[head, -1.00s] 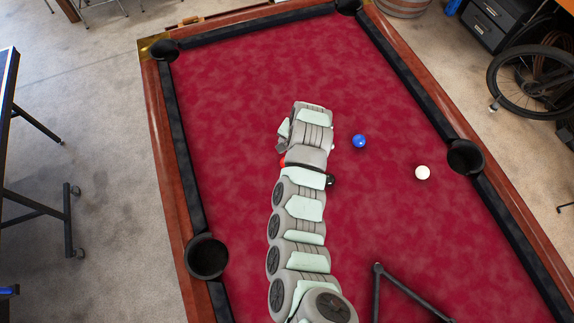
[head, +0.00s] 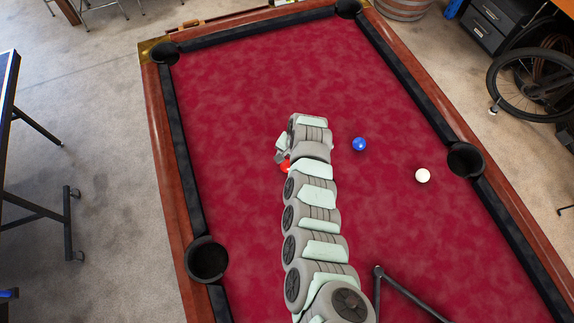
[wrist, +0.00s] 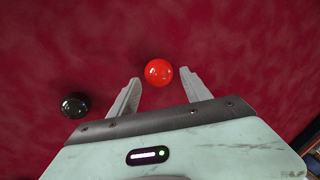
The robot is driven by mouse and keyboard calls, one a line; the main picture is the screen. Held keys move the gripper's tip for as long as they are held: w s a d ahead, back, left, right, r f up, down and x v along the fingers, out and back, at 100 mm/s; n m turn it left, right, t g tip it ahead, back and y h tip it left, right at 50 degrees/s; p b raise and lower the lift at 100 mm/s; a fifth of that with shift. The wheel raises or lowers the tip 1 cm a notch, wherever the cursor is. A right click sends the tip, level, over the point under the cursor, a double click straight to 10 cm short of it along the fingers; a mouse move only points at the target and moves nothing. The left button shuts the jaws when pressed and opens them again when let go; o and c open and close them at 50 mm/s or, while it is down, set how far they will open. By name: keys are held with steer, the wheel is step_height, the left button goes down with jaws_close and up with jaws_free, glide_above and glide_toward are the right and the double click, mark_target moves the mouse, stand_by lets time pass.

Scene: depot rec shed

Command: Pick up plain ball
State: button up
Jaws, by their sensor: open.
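A red ball (wrist: 158,72) lies on the red cloth just beyond and between my fingertips in the wrist view. In the head view the red ball (head: 285,166) is partly hidden by my arm. My gripper (wrist: 160,77) is open and empty, its two fingers spread either side of the red ball's near edge, apart from it. A black ball (wrist: 75,105) lies left of my gripper; my arm hides it in the head view. A blue ball (head: 359,144) and a white ball (head: 423,175) lie right of my arm. The frames do not settle which is the plain one.
The pool table (head: 155,128) has raised dark cushions and a wooden rim. Pockets open at the left side (head: 207,258) and right side (head: 466,159). A dark triangle rack (head: 410,294) lies near the front. The far cloth is clear.

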mark_target(288, 164)
steer(key=shift+f, duration=0.75)
steer(key=shift+w+f, duration=0.1)
steer(key=shift+f, duration=0.15)
steer(key=shift+b+x, duration=0.75)
steer(key=shift+x, duration=0.55)
steer(key=c, duration=1.2)
